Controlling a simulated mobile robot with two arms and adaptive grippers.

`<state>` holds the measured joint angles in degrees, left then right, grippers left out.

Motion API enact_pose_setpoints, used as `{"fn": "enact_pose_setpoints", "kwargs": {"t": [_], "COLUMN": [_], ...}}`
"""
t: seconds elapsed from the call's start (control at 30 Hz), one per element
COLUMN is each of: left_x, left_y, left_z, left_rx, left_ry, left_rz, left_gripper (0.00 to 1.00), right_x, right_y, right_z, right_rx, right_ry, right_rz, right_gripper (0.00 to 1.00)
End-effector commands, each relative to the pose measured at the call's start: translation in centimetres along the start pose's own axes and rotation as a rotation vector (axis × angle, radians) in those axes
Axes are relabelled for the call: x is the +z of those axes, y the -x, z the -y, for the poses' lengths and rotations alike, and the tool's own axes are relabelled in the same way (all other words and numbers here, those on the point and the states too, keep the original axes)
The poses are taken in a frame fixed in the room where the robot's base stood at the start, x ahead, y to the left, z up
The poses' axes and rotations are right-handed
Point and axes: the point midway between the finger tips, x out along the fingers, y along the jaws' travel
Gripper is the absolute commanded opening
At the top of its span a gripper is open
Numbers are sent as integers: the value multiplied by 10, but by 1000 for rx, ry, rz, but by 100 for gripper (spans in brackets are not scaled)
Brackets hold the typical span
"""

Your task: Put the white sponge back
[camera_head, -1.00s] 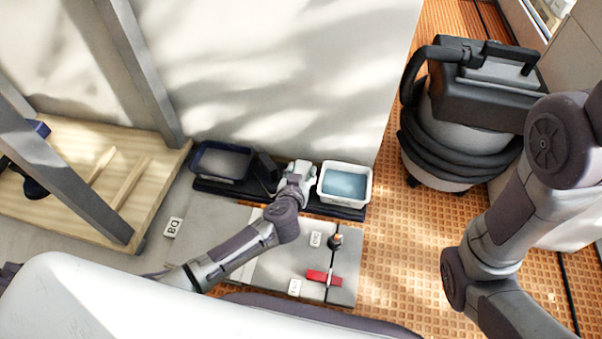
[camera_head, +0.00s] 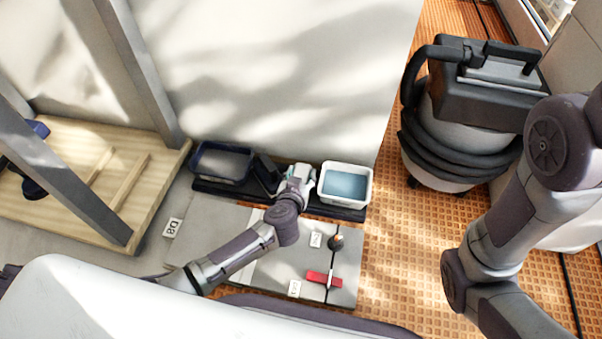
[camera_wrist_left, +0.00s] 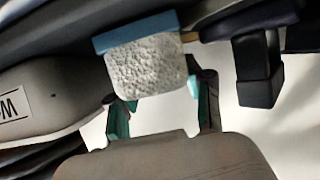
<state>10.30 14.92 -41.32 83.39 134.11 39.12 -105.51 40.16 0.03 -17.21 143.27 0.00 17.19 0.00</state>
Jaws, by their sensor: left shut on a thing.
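The white sponge (camera_wrist_left: 146,66) shows in the left wrist view as a rough white block with a blue backing, between the fingers of my left gripper (camera_wrist_left: 162,92). The gripper is shut on it. In the head view my left gripper (camera_head: 302,174) is over the dark tray (camera_head: 240,190), just left of the white tub of bluish water (camera_head: 345,185). The sponge is hard to make out there. I cannot tell whether it touches the tray. My right arm is at the right of the head view, its gripper out of frame.
A navy bin (camera_head: 222,163) stands at the tray's left end, with a dark block-like tool (camera_head: 267,173) beside my left gripper. Grey tiles with a red-handled tool (camera_head: 324,279) lie in front. A vacuum cleaner (camera_head: 465,115) stands at right. A wooden pallet (camera_head: 105,185) is at left.

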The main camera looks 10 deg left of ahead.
Motion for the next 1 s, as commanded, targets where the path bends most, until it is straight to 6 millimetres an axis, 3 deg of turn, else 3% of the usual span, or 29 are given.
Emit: {"fn": "enact_pose_setpoints", "kwargs": {"t": [0.13, 0.17, 0.33, 0.67, 1.0], "left_x": [3, 3, 2, 3, 3], "left_y": [-1, -1, -1, 1, 48], "left_z": [0, 0, 0, 0, 0], "left_rx": [0, 0, 1, 1, 2], "left_ry": [-1, -1, -1, -1, -1], "left_rz": [-1, -1, -1, -1, 0], "left_gripper": [17, 52, 80, 80, 80], "right_x": [0, 0, 0, 2, 1], "right_y": [1, 1, 1, 2, 1], "right_z": [0, 0, 0, -1, 0], "right_rx": [0, 0, 0, 4, 2], "right_ry": [0, 0, 0, 0, 0], "right_rz": [1, 1, 1, 7, 3], "right_gripper": [40, 40, 40, 40, 40]}}
